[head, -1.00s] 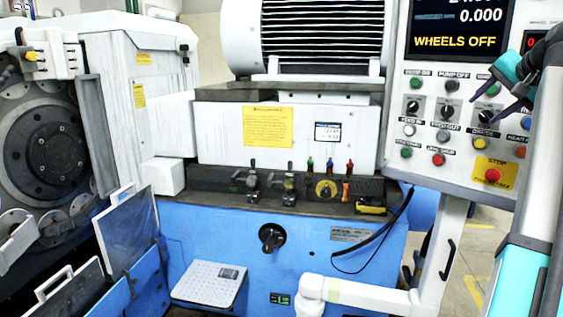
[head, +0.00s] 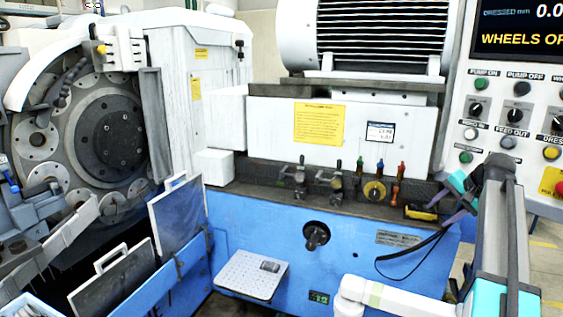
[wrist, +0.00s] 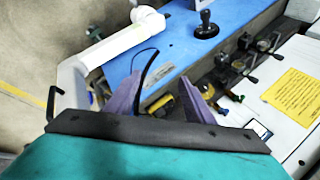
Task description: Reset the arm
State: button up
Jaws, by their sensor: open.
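My gripper (head: 447,207) is at the right of the head view, in front of the right end of the blue machine's dark lever shelf. Its purple fingers are apart with nothing between them. In the wrist view my gripper (wrist: 160,95) also shows two spread fingers, with the machine's blue front and a black cable beyond. My arm comes in from the lower right of the head view. The control panel (head: 520,110) stands just to the right of and above the gripper.
A white pipe arm (head: 395,302) runs below the gripper. The round grinder chuck (head: 108,140) is at the left.

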jog(key=s+a+f+n+g+y, duration=0.1)
jog(key=a+f+g, duration=0.1)
jog(key=a+f, duration=0.75)
jog(key=s+a+f+n+g, duration=0.15)
jog(key=a+f, duration=0.35)
jog(key=f, duration=0.9)
jog(key=s+a+f+g+y, duration=0.1)
jog(key=s+a+f+g, duration=0.1)
jog(key=a+f, duration=0.75)
jog(key=s+a+f+n+g, duration=0.15)
jog(key=s+a+f, duration=0.25)
jog(key=s+f, duration=0.45)
jog(key=s+a+f+n+g+h, duration=0.15)
jog(key=s+a+f, duration=0.25)
jog(key=s+f, duration=0.4)
jog(key=s+a+f+n+g+y, duration=0.1)
jog(key=s+a+f+g, duration=0.1)
jog(key=s+a+f, duration=0.45)
jog(key=s+d+f+n+g+h, duration=0.1)
jog(key=s+f, duration=0.3)
jog(key=s, duration=0.6)
jog(key=s+d+f+n+g+h, duration=0.1)
jog(key=s+f+n, duration=0.3)
jog(key=s, duration=0.5)
jog(key=shift+s+d+f+h, duration=0.25)
jog(key=shift+s+d+h, duration=0.2)
jog(key=shift+h, duration=0.2)
